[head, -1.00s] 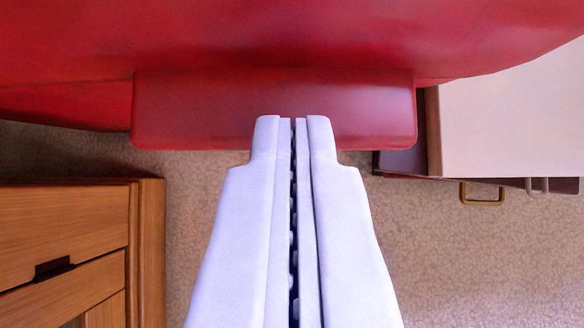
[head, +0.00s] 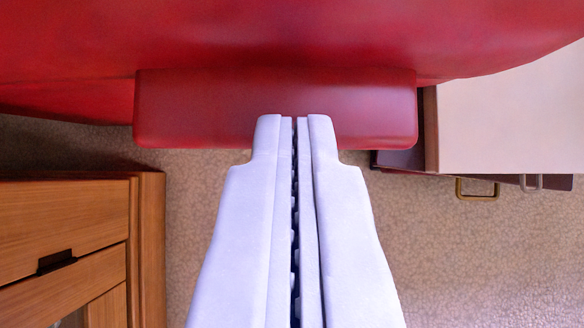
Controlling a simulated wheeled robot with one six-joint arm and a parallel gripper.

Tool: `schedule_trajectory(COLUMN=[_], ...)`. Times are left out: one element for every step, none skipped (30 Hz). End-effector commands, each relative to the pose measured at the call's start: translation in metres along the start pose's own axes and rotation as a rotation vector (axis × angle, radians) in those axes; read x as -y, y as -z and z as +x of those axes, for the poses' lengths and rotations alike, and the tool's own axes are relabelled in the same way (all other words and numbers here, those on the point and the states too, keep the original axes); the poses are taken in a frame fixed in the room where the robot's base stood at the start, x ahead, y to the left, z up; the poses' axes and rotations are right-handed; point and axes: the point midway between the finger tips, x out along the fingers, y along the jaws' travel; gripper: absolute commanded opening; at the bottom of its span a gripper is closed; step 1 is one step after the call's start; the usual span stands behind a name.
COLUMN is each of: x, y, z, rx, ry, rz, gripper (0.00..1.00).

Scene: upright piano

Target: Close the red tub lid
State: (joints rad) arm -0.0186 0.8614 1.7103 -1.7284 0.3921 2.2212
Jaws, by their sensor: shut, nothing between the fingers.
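The red tub lid (head: 300,35) fills the top of the view as a broad, smooth red surface. A raised red block, like a handle or front lip (head: 200,108), sticks out along its lower edge. My gripper (head: 295,118) is shut and empty, pointing up the picture. Its fingertips overlap the lip in view; whether they touch it I cannot tell. The rest of the tub and the lid's far edge are out of view.
A wooden cabinet (head: 65,225) with drawers stands at the lower left. A pale-topped piece of furniture (head: 510,115) with a brass handle (head: 477,190) is at the right. Speckled carpet (head: 460,265) lies open between them.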

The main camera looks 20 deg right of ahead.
Motion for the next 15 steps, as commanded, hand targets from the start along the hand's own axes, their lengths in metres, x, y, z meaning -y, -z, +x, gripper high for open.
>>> schedule_trajectory(x=[0.002,0.003,0.004,0.005,0.006,0.005,0.005,0.005,0.005,0.005,0.005,0.005,0.005,0.005,0.005], y=[0.012,0.016,0.022,0.026,0.029,0.022,0.018,0.015,0.011,0.008,0.004,-0.001,-0.004,-0.008,-0.014], z=[-0.007,-0.01,-0.014,-0.018,-0.02,-0.022,-0.024,-0.025,-0.027,-0.029,-0.03,-0.033,-0.034,-0.036,-0.038], rx=[-0.012,-0.015,-0.019,-0.022,-0.024,-0.021,-0.021,-0.021,-0.022,-0.022,-0.022,-0.023,-0.023,-0.023,-0.023], ry=[0.002,0.003,0.004,0.005,0.006,0.005,0.004,0.004,0.005,0.004,0.004,0.004,0.004,0.004,0.004], rz=[0.006,0.008,0.009,0.009,0.012,0.008,0.008,0.008,0.008,0.008,0.008,0.008,0.008,0.009,0.008], gripper=[0.0,0.0,0.0,0.0,0.0,0.0,0.0,0.0,0.0,0.0,0.0,0.0,0.0,0.0,0.0])
